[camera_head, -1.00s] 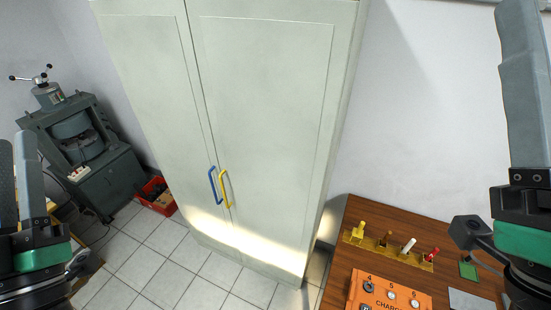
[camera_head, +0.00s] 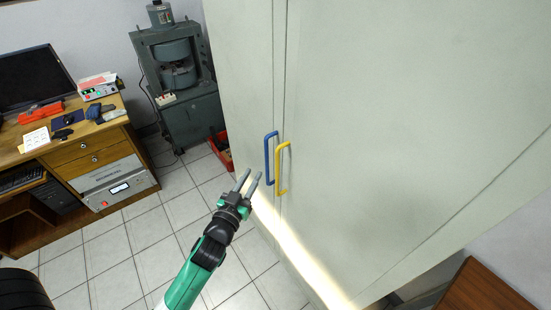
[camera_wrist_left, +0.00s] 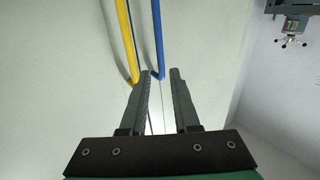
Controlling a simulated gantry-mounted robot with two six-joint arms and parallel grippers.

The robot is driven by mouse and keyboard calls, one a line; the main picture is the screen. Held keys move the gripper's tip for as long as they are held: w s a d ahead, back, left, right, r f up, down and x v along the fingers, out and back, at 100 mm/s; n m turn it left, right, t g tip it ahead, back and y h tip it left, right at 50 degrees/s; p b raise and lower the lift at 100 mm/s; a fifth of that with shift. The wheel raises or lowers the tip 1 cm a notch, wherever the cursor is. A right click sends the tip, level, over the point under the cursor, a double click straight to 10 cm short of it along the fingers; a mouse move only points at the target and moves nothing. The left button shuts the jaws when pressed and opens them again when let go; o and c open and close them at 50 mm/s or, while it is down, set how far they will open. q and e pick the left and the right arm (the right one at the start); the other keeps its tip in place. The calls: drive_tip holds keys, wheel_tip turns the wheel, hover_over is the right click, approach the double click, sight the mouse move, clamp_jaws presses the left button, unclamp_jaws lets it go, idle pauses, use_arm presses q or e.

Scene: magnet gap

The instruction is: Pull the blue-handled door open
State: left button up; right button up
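The blue handle (camera_head: 270,157) is an upright bar on the left door of a pale grey-green cabinet (camera_head: 380,120). The yellow handle (camera_head: 282,168) stands close beside it on the right door. Both doors look shut. My left gripper (camera_head: 249,183) is open and empty, just left of and below the blue handle in the head view. In the left wrist view my left gripper (camera_wrist_left: 161,72) has its fingertips apart, with the end of the blue handle (camera_wrist_left: 157,50) near the gap between them. Whether the tips touch it cannot be told. My right gripper is out of view.
A red bin (camera_head: 221,150) stands on the floor by the cabinet, beside a dark grey machine (camera_head: 180,85). A wooden desk (camera_head: 90,150) with a monitor and tools is at the left. A brown table (camera_head: 480,288) is at lower right. Tiled floor before the left door is open.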

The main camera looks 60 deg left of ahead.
sight(266, 151)
use_arm(q)
drive_tip(key=x, duration=1.2)
drive_tip(key=shift+r, duration=0.2)
clamp_jaws()
idle(1.0)
